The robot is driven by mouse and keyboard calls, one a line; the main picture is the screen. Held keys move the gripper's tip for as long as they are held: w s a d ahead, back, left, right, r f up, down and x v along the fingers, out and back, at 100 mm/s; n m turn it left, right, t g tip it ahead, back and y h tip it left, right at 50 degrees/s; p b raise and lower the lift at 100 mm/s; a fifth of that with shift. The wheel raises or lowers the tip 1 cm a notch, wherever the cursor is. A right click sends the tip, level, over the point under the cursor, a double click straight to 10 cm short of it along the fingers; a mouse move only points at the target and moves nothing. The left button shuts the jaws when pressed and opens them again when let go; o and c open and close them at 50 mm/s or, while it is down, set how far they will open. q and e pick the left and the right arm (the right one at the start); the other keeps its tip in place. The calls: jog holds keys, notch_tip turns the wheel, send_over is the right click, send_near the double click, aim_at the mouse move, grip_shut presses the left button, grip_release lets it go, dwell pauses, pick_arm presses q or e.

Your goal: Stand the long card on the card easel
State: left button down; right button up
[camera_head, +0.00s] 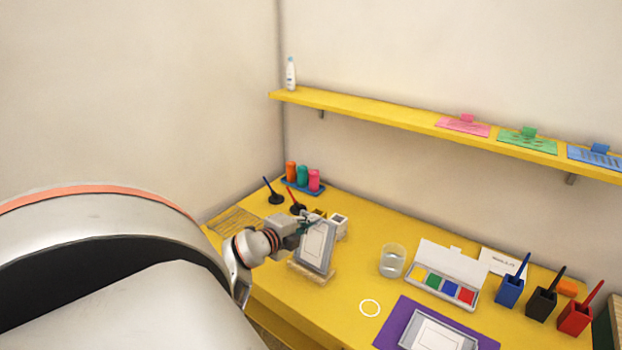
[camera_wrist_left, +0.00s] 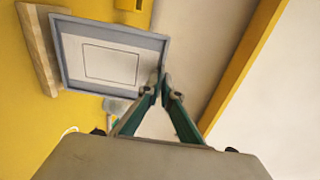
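The long card (camera_head: 316,243) is a white sheet with a thin rectangle outline and a grey-blue border. It stands leaning, its lower edge at the wooden card easel (camera_head: 318,278). In the left wrist view the card (camera_wrist_left: 112,60) shows face-on, with the easel's wooden bar (camera_wrist_left: 38,50) along its lower edge. Whether the card is fully seated cannot be told. My left gripper (camera_head: 305,226) is at the card's top edge. In the left wrist view its fingertips (camera_wrist_left: 161,82) converge on that edge and pinch it. My right gripper is out of view.
A glass (camera_head: 392,261) and a paint box (camera_head: 440,285) stand right of the easel. A purple mat (camera_head: 390,335) bears a grey-framed tray at the front. Stamps and bottles stand behind the easel. A yellow shelf (camera_head: 400,120) runs along the wall.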

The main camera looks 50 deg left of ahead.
pick_arm(q)
jog(key=shift+f, duration=0.4)
dwell(0.4)
jog(key=c, duration=2.2)
grip_release()
